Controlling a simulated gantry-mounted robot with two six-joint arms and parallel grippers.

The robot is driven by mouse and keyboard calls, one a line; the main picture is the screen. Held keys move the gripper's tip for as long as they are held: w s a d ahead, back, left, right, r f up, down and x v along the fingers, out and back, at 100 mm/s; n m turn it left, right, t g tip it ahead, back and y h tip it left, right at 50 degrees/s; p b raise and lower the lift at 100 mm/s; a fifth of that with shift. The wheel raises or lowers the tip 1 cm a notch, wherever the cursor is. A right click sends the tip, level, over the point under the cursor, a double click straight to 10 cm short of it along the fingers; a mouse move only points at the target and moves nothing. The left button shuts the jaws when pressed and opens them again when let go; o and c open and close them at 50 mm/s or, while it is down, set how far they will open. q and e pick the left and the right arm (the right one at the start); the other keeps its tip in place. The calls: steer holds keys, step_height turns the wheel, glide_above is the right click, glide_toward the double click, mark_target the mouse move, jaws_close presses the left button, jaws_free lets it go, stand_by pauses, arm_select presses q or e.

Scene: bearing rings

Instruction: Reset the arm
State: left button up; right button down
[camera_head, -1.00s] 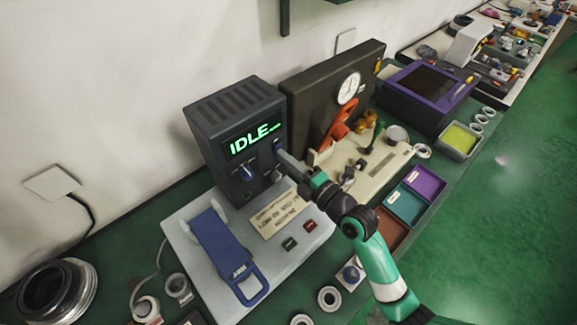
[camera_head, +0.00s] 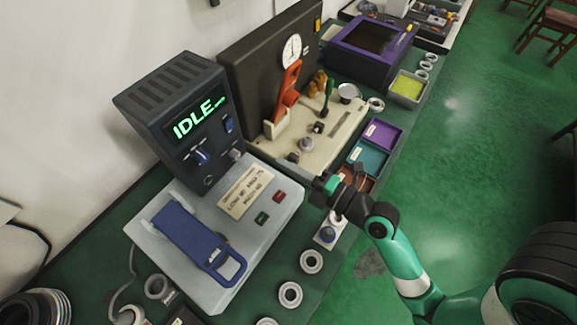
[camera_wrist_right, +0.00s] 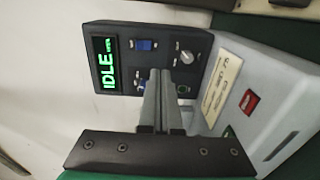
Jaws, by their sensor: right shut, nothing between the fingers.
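My right arm comes in from the lower right in the head view. Its gripper (camera_head: 322,188) is above the bench, to the right of the grey test machine (camera_head: 272,214) and apart from it. In the right wrist view the two grey fingers (camera_wrist_right: 161,80) are together, with nothing between them. They point towards the dark control box (camera_wrist_right: 118,30), which also shows in the head view (camera_head: 150,100). Its green display reads IDLE, with a blue switch and knobs beside it. My left gripper is not in view.
Coloured trays (camera_head: 380,133) lie behind the gripper. A dial gauge fixture (camera_head: 320,135) stands at the centre back. Metal rings (camera_head: 311,261) lie along the bench's front edge. A blue lever (camera_head: 188,232) is on the machine base.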

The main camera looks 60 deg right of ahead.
steer(key=shift+s, duration=0.1)
stand_by(0.5)
steer(key=w+a+r+n+t+y, duration=0.2)
steer(key=a+r, duration=0.1)
steer(key=r, duration=0.6)
steer(key=w+a+r+n+t+y, duration=0.1)
steer(key=w+a+r+t+y, duration=0.15)
steer(key=r, duration=0.55)
steer(key=w+a+r+n+t+y, duration=0.1)
steer(key=w+a+r+n+y, duration=0.2)
steer(key=r, duration=0.6)
steer(key=s+a+r+m+t, duration=0.2)
steer(key=r+m, duration=0.2)
steer(key=r, duration=0.5)
steer(key=s+a+r+m+t, duration=0.25)
steer(key=r+m, duration=0.25)
steer(key=r, duration=0.3)
step_height(320, 180, up, 37)
steer(key=d+m+h+p, duration=0.2)
steer(key=m+p, duration=1.1)
steer(key=p, duration=2.2)
steer(key=shift+d+h, duration=0.4)
steer(key=shift+h, duration=0.85)
